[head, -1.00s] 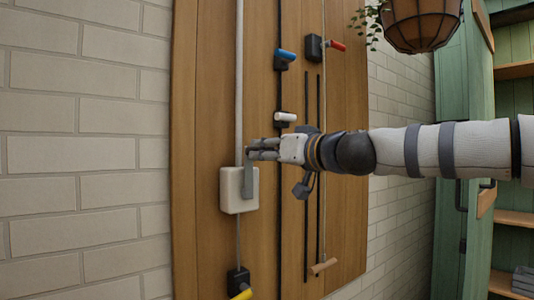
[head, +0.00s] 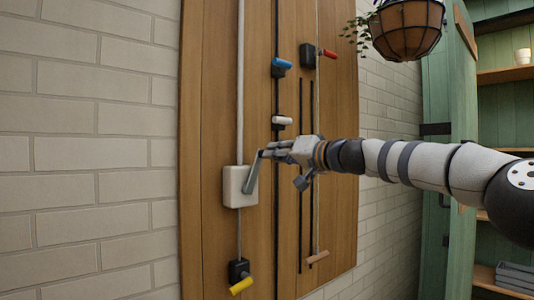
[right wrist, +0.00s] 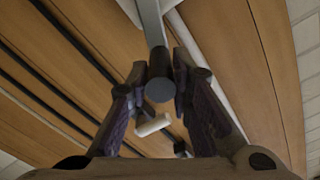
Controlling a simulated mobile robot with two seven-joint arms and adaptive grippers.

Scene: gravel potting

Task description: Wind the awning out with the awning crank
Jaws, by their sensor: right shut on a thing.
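The awning crank (head: 254,174) is a grey metal arm on a white wall box (head: 233,194), fixed to the wooden panel. The crank arm leans up and to the right from the box. My right gripper (head: 268,153) comes in from the right and is shut on the handle at the crank's outer end. In the right wrist view, the dark round handle (right wrist: 160,84) sits between the two fingers, with the grey crank arm (right wrist: 151,22) beyond it. No awning shows, and my left gripper is out of view.
Nearby on the wooden panel (head: 205,100) are a blue handle (head: 281,63), a white handle (head: 282,121), a red handle (head: 328,54) and a yellow handle (head: 241,286). A hanging plant basket (head: 407,28) is at upper right. Green shelves (head: 500,110) stand at right.

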